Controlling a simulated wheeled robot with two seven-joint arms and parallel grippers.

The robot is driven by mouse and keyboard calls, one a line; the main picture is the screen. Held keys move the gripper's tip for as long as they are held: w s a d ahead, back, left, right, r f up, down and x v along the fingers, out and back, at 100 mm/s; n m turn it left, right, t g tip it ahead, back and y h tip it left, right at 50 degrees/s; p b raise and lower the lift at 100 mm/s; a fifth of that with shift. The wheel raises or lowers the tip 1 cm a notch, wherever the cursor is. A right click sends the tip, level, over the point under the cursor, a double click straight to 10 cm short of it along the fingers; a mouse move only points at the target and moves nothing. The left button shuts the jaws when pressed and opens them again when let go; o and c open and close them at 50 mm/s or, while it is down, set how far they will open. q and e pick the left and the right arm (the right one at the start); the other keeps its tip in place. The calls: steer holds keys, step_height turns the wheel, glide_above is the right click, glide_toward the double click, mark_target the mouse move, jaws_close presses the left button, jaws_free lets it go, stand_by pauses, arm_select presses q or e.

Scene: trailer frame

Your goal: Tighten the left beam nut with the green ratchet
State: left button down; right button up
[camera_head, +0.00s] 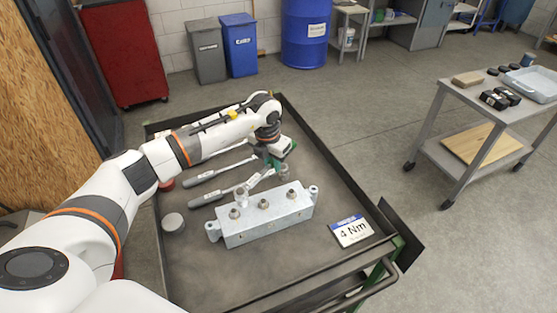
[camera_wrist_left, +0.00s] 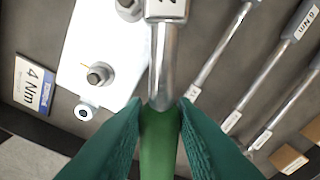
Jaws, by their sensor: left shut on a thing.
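The grey metal beam (camera_head: 262,222) lies on the dark cart top in the head view, with three nuts along its top. The left beam nut (camera_head: 234,213) is at its left end. My left gripper (camera_head: 279,163) is beyond the beam, shut on the handle of the green ratchet (camera_wrist_left: 158,145). The ratchet's silver shaft (camera_head: 262,180) reaches left toward the left nut; its head is close above or behind that nut. I cannot tell if it is seated. In the left wrist view the beam (camera_wrist_left: 80,50) shows beside the shaft, and the ratchet head is cut by the top edge. My right gripper is out of view.
Other wrenches (camera_head: 213,198) lie left of the beam. A round grey piece (camera_head: 173,222) stands by its left end. A "4 Nm" sign (camera_head: 350,231) lies to the right. The cart has raised edges (camera_head: 340,168). A side table (camera_head: 455,90) stands apart at right.

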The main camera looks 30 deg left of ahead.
mark_target(264, 169)
arm_select(q)
steer(key=shift+s+a, duration=0.1)
steer(key=shift+s, duration=0.1)
steer(key=shift+s+a+p, duration=0.2)
steer(key=shift+s+p, duration=0.1)
steer(key=shift+s, duration=0.3)
steer(key=shift+s+a+p, duration=0.2)
steer(key=shift+s+p, duration=0.05)
steer(key=shift+s, duration=0.3)
steer(key=shift+s, duration=0.2)
steer(key=shift+f, duration=0.1)
steer(key=shift+f+b, duration=0.55)
steer(key=shift+f, duration=0.05)
steer(key=shift+a+f+b, duration=0.1)
steer(key=shift+f+b, duration=0.25)
steer(key=shift+f, duration=0.15)
